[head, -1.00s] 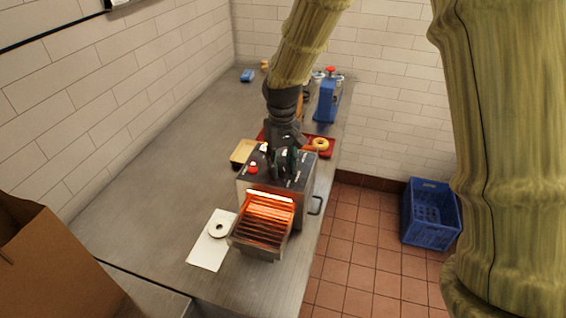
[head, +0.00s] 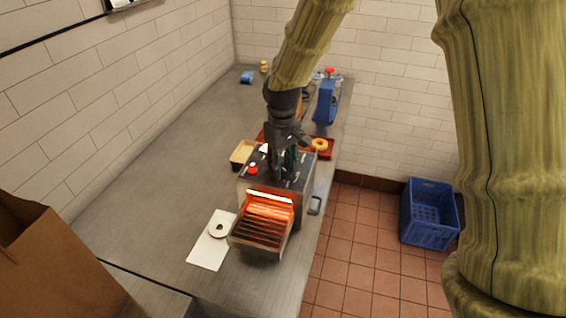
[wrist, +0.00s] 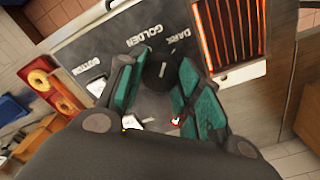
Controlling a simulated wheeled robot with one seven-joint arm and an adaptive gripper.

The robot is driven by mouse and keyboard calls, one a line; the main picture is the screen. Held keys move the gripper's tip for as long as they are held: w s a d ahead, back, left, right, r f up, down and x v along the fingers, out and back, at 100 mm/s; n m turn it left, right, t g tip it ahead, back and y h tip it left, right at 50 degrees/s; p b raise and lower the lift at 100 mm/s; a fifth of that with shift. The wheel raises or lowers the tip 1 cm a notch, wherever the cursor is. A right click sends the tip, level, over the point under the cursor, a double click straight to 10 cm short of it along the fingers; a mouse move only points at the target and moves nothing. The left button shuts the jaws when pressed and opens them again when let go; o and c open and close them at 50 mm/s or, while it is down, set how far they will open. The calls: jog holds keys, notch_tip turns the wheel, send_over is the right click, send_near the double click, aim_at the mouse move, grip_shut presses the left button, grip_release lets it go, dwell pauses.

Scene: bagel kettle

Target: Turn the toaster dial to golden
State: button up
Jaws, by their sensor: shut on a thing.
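The toaster (head: 305,203) stands on the steel counter with its heating slot glowing orange. Its dark top panel (wrist: 100,40) carries the words GOLDEN, DARK and BUTTON in the wrist view. The black round dial (wrist: 158,72) has a pale pointer line. GOLDEN and DARK are printed just beyond it; I cannot tell exactly which mark the line meets. My gripper (wrist: 155,85) has its green-padded fingers on both sides of the dial, shut on it. In the head view my gripper (head: 283,168) comes down from above and hides the dial.
A red button (head: 252,170) is left of my gripper on the toaster top. A wire rack (head: 258,234) slopes out in front. A white board (head: 207,253) with a bagel half lies left.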

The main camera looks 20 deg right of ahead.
aim_at(283, 168)
jog(key=n+p, duration=0.1)
jog(key=n, duration=0.3)
jog(key=shift+r+n, duration=0.1)
jog(key=shift+n, duration=0.2)
jog(key=shift+n+p, duration=0.95)
jog(key=shift+n, duration=1.55)
jog(key=o, duration=1.1)
jog(key=shift+s, duration=0.1)
jog(key=shift+c, duration=0.2)
notch_tip(283, 168, up, 12)
jog(key=shift+d, duration=0.15)
